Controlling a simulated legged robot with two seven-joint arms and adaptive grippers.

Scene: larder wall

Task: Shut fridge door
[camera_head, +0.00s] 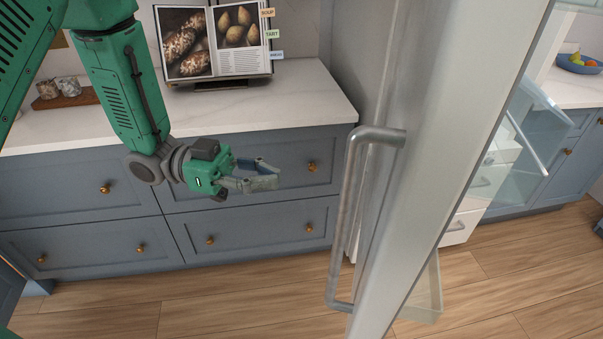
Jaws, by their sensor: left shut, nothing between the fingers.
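The fridge door (445,130) stands open on the right side of the view, seen nearly edge-on. Its long metal handle (345,215) faces left. Part of the fridge inside, with clear shelves and white drawers (465,215), shows past the door. My left gripper (277,174) is left of the handle, apart from it, in front of the blue drawers. Its fingers are shut with nothing held. My right gripper is not in view.
Blue drawers (80,190) with brass knobs run under a white counter (290,95). A cookbook on a stand (215,45) sits on the counter. A fruit bowl (580,64) is at the far right. The wooden floor (230,305) in front is clear.

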